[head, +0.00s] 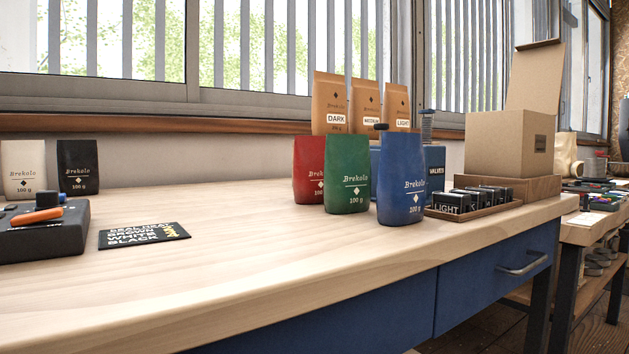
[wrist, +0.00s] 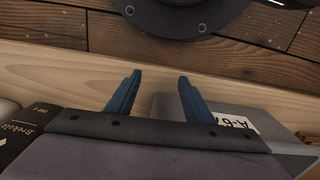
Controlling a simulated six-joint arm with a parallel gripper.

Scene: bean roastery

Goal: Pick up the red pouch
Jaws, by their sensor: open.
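The red pouch (head: 306,168) stands upright on the wooden bench in the head view. It is the left one of a row of three, and the green pouch (head: 347,178) in front covers part of its right side. The blue pouch (head: 401,182) stands to the right of the green one, nearer the front edge. My gripper (wrist: 159,84) shows only in the wrist view, with its two blue fingers spread apart and nothing between them. The red pouch is not in the wrist view, so I cannot tell how far my gripper is from it.
Kraft bags (head: 331,100) stand behind the row. A tray (head: 474,211) of black boxes and a cardboard box (head: 497,143) are to the right. White (head: 22,166) and black (head: 78,165) pouches, a dark device (head: 44,244) and a card (head: 144,235) are left. The bench's front is clear.

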